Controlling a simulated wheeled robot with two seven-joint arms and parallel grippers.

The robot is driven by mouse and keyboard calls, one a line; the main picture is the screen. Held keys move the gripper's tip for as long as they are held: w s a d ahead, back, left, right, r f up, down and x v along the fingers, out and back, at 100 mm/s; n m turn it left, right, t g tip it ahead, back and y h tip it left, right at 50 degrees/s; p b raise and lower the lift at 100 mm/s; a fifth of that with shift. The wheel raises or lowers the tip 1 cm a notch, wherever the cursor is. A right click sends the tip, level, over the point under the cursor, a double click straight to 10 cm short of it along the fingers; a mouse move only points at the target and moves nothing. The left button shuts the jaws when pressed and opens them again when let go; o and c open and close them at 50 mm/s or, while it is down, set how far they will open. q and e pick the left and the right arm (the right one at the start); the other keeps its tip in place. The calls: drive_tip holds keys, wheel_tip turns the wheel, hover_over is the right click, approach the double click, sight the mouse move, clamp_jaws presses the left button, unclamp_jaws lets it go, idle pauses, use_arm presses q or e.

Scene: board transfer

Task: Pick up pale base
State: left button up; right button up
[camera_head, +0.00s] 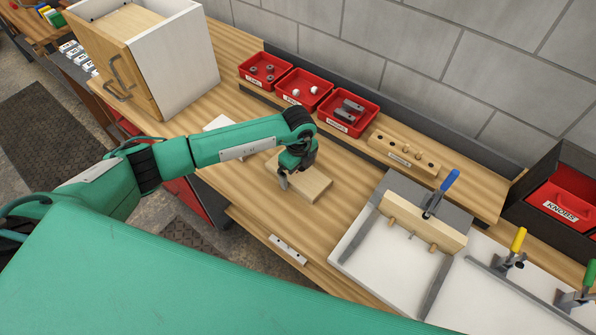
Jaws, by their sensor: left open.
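A pale wooden block (313,187), which looks like the pale base, lies flat on the wooden bench (240,190). My left gripper (291,178) comes in from the left and points down over the block's left part. It is open, and its dark fingers and wrist hide some of the block. I cannot tell whether the fingers touch it. My right gripper is out of view.
Red bins (348,125) of small parts line the back, beside a wooden holder (404,151) with pegs. A white fixture (365,257) with a blue-handled clamp (448,182) stands at right. A cabinet (155,50) stands back left. A white piece (218,123) lies behind my arm.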

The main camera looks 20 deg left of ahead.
use_arm(q)
drive_tip(key=c, duration=1.1)
drive_tip(key=shift+r, duration=0.1)
